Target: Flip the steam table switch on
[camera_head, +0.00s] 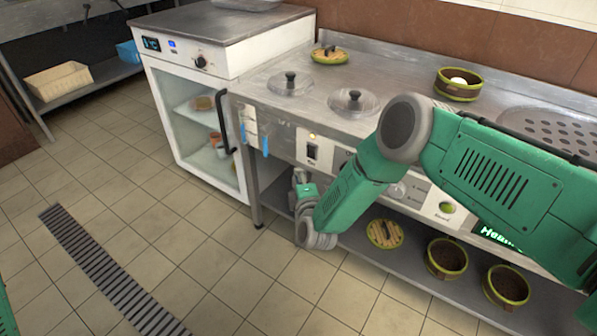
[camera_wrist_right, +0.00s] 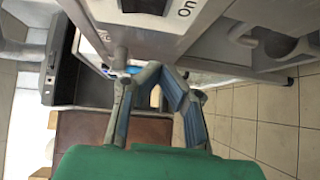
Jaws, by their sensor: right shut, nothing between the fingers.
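The steam table (camera_head: 280,115) stands along the back wall. Its black rocker switch (camera_head: 312,151) is on the front panel, under a small yellowish light. Which way the rocker is tipped is too small to tell. In the right wrist view the dark switch (camera_wrist_right: 145,5) is cut by the top edge, beside the letters "On". My right gripper (camera_head: 299,178) is shut and empty, just below and left of the switch, apart from it. Its fingers also show in the right wrist view (camera_wrist_right: 135,72). My left gripper is out of view.
A glass-door cabinet (camera_head: 158,92) with a black handle stands left of the table. Lidded wells and a round pot (camera_head: 458,84) are on top. The lower shelf (camera_head: 372,258) holds two pots and a lid. Tiled floor in front is clear.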

